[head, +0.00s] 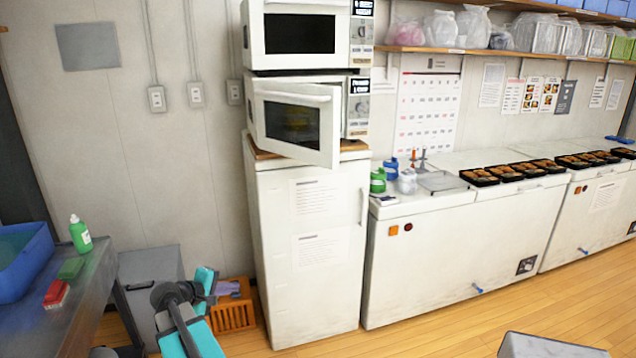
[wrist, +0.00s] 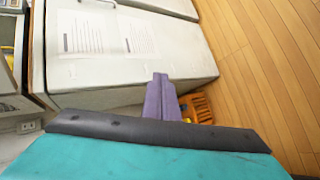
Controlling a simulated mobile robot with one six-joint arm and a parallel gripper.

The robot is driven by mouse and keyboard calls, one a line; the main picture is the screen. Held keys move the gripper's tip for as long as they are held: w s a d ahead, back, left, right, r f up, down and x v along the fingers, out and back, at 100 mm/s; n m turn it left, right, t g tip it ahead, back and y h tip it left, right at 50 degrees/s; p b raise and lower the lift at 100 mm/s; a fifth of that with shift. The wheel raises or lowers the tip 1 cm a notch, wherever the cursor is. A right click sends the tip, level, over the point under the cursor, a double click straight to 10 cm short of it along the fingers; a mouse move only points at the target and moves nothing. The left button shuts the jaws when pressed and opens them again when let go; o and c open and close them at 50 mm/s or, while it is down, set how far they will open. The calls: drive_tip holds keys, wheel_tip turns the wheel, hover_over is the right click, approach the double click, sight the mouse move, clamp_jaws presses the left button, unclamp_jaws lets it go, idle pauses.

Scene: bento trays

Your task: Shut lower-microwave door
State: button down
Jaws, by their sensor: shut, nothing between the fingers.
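The lower microwave (head: 357,117) stands on a wooden board on top of a white fridge. Its white-framed door (head: 327,142) is ajar, with the free right edge swung out toward the viewer and a gap beside the control panel. A handle bar runs along the door's top. My gripper (head: 232,288) is low on the left, beside the fridge's base and well below the door, touching neither. Its purple fingers (wrist: 160,97) are shut and empty in the wrist view. Part of the microwave seems to show at that view's left edge, too cropped to tell the door.
The upper microwave (head: 300,34) sits just above, its door shut. The white fridge (head: 308,250) stands below. An orange crate (head: 232,314) is on the floor behind my gripper. A metal table (head: 60,300) is at left. White chest freezers (head: 450,255) extend right; wooden floor lies before them.

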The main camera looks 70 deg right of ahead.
drive_tip(key=s+d+r+g+h, duration=0.1)
drive_tip(key=s+d+r, duration=0.3)
drive_tip(key=r, duration=0.6)
drive_tip(key=s+d+r+m+g+h, duration=0.1)
drive_tip(key=s+d+r, duration=0.4)
drive_tip(key=r, duration=0.6)
drive_tip(key=s+d+r+m+g+h, duration=0.1)
drive_tip(key=s+d+r+g+h, duration=0.1)
drive_tip(key=d+r, duration=0.4)
wheel_tip(320, 180, up, 5)
drive_tip(key=shift+s+f+h, duration=0.2)
drive_tip(key=shift+s+h, duration=0.6)
drive_tip(key=shift+s, duration=0.45)
drive_tip(key=p, duration=0.5)
approach(325, 166)
drive_tip(key=x, duration=0.4)
drive_tip(key=shift+d+r, duration=0.1)
drive_tip(key=shift+d, duration=0.15)
drive_tip(key=shift+x, duration=0.95)
